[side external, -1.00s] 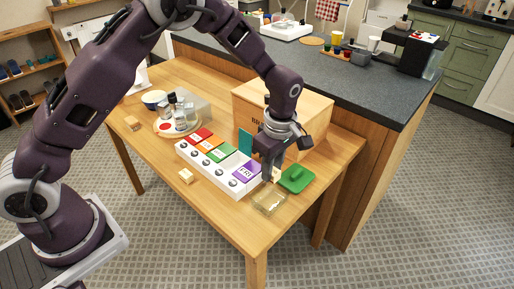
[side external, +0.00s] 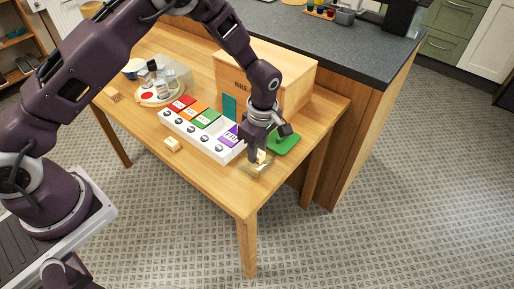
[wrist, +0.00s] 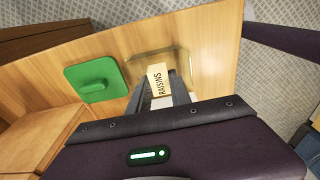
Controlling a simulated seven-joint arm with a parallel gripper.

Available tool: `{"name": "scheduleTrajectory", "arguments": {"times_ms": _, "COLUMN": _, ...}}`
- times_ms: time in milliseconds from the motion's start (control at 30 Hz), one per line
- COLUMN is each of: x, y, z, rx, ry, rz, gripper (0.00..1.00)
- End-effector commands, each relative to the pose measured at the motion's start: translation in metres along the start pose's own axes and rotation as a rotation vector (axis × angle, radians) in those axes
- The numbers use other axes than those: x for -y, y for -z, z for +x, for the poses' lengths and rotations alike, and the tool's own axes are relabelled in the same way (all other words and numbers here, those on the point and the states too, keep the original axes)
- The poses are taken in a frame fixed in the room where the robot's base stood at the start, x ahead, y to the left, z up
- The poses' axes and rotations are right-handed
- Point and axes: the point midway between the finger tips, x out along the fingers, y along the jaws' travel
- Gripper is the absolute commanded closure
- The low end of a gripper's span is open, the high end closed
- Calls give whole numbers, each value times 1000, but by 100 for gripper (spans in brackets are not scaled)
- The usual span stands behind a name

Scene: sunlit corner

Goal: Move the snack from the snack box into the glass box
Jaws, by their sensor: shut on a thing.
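My gripper (wrist: 158,88) is shut on a small cream box labelled RAISINS (wrist: 158,76). The raisins box also shows between the fingertips in the side view (side external: 261,156). The clear glass box (side external: 254,169) stands open near the table's front right corner; its rim shows in the wrist view (wrist: 184,58). The held raisins box is over or just inside the glass box; its exact height is unclear. The white snack box (side external: 201,141) has red, orange, green and purple lids and lies to the left of my gripper. A teal lid (side external: 230,107) stands upright on it.
A green lid with a handle (side external: 285,143) lies behind the glass box. A wooden bread box (side external: 270,75) stands behind. A small pale block (side external: 172,144) lies at the table's front. A round tray with jars (side external: 157,97) is at the left.

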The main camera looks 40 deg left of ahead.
Motion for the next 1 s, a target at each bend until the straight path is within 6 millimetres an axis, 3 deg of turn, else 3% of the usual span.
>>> {"name": "scheduleTrajectory", "arguments": {"times_ms": 300, "x": 0, "y": 0, "z": 0, "rx": 0, "ry": 0, "rz": 0, "gripper": 100}}
{"name": "scheduleTrajectory", "arguments": {"times_ms": 333, "x": 0, "y": 0, "z": 0, "rx": 0, "ry": 0, "rz": 0, "gripper": 72}}
{"name": "scheduleTrajectory", "arguments": {"times_ms": 433, "x": 0, "y": 0, "z": 0, "rx": 0, "ry": 0, "rz": 0, "gripper": 52}}
{"name": "scheduleTrajectory", "arguments": {"times_ms": 467, "x": 0, "y": 0, "z": 0, "rx": 0, "ry": 0, "rz": 0, "gripper": 50}}
{"name": "scheduleTrajectory", "arguments": {"times_ms": 667, "x": 0, "y": 0, "z": 0, "rx": 0, "ry": 0, "rz": 0, "gripper": 50}}
{"name": "scheduleTrajectory", "arguments": {"times_ms": 733, "x": 0, "y": 0, "z": 0, "rx": 0, "ry": 0, "rz": 0, "gripper": 61}}
{"name": "scheduleTrajectory", "arguments": {"times_ms": 1000, "x": 0, "y": 0, "z": 0, "rx": 0, "ry": 0, "rz": 0, "gripper": 61}}
